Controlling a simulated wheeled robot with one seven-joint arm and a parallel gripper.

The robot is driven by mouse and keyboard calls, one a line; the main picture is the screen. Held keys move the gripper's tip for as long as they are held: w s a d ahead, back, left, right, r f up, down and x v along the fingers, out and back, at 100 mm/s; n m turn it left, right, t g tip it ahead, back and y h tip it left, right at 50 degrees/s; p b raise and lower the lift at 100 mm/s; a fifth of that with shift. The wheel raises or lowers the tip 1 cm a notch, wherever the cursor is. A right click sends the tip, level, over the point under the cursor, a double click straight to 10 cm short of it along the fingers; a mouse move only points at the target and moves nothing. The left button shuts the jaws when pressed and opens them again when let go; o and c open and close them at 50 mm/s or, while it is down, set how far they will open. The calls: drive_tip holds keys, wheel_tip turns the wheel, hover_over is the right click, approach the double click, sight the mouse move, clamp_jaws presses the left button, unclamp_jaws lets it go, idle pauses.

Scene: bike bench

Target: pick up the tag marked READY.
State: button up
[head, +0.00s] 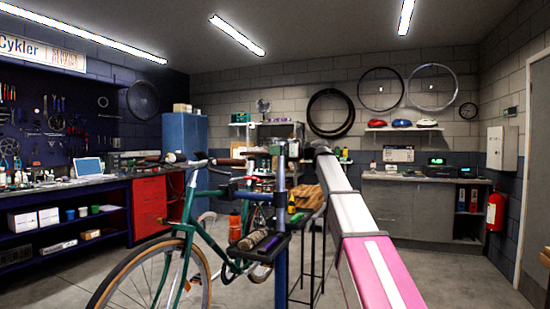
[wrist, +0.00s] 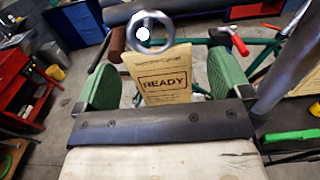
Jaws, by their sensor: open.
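The tag marked READY (wrist: 166,78) is a tan card with a black-framed word, upright and facing the camera in the wrist view. A round metal ring (wrist: 150,18) overlaps its top edge. My gripper (wrist: 165,70) is open, with one green ribbed finger pad left of the tag and the other right of it. Gaps show between the card and both pads, so neither appears to grip it. The tag's lower edge is hidden behind the dark bar in front. I cannot make out the tag in the head view, where my arm's far end meets clutter around the bike stand.
A green bicycle (head: 185,240) stands close by, with a small tool tray (head: 262,246) beside it. In the wrist view, a red-tipped lever (wrist: 238,42) and a thick grey tube (wrist: 288,65) lie close to the right finger. Another tan piece (wrist: 308,82) shows at the right edge.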

drive_tip(key=x, duration=0.3)
drive_tip(key=shift+w+a+f, duration=0.1)
drive_tip(key=shift+a, duration=0.25)
drive_tip(key=c, duration=1)
